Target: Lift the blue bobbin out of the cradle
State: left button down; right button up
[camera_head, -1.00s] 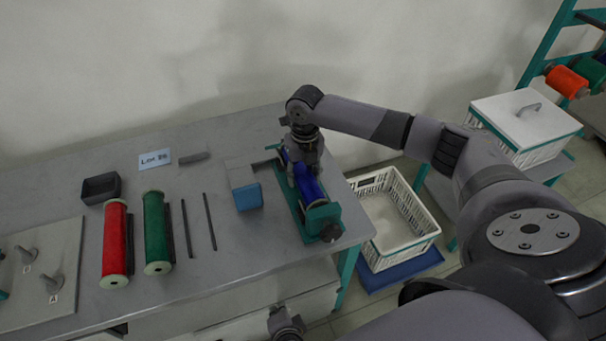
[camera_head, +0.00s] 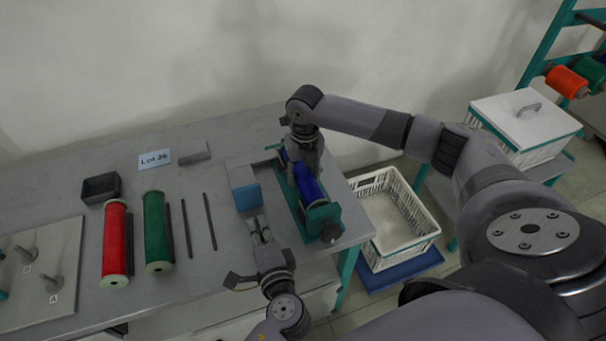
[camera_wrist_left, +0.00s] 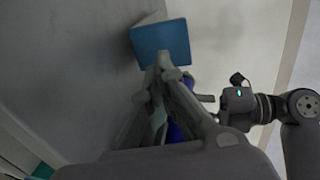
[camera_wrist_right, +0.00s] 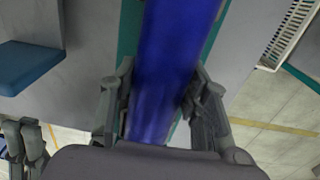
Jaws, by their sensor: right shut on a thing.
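The blue bobbin (camera_head: 309,185) lies lengthwise in the teal cradle (camera_head: 322,214) at the table's right end. My right gripper (camera_head: 301,163) comes down over the bobbin. In the right wrist view its fingers (camera_wrist_right: 163,80) stand on both sides of the blue bobbin (camera_wrist_right: 166,70), shut on it. I cannot see any gap between bobbin and cradle. My left gripper (camera_head: 258,228) is over the front table edge, left of the cradle. Its fingers are together and empty, close to a blue block; they also show in the left wrist view (camera_wrist_left: 160,68).
The blue-faced block (camera_head: 247,197) stands just left of the cradle. Red (camera_head: 115,240) and green (camera_head: 157,230) bobbins and dark rods (camera_head: 210,222) lie further left. A peg board (camera_head: 40,270) is at far left. A white basket (camera_head: 396,215) stands beyond the right table edge.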

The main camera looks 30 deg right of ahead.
aim_at(248, 195)
pick_arm(q)
jog(key=shift+r+x, duration=0.15)
jog(key=shift+x, duration=0.7)
jog(key=shift+r+x, duration=0.2)
jog(key=shift+x, duration=0.7)
jog(key=shift+r+x, duration=0.15)
jog(key=shift+x, duration=0.7)
jog(key=shift+w, duration=0.1)
jog(key=shift+r+x, duration=0.15)
jog(key=shift+x, duration=0.75)
jog(key=shift+r+x, duration=0.2)
jog(key=shift+x, duration=0.7)
jog(key=shift+w, duration=0.15)
pick_arm(e)
jog(key=shift+c, duration=0.7)
jog(key=shift+w, duration=0.25)
jog(key=shift+d+r, duration=0.1)
jog(key=shift+r, duration=4.95)
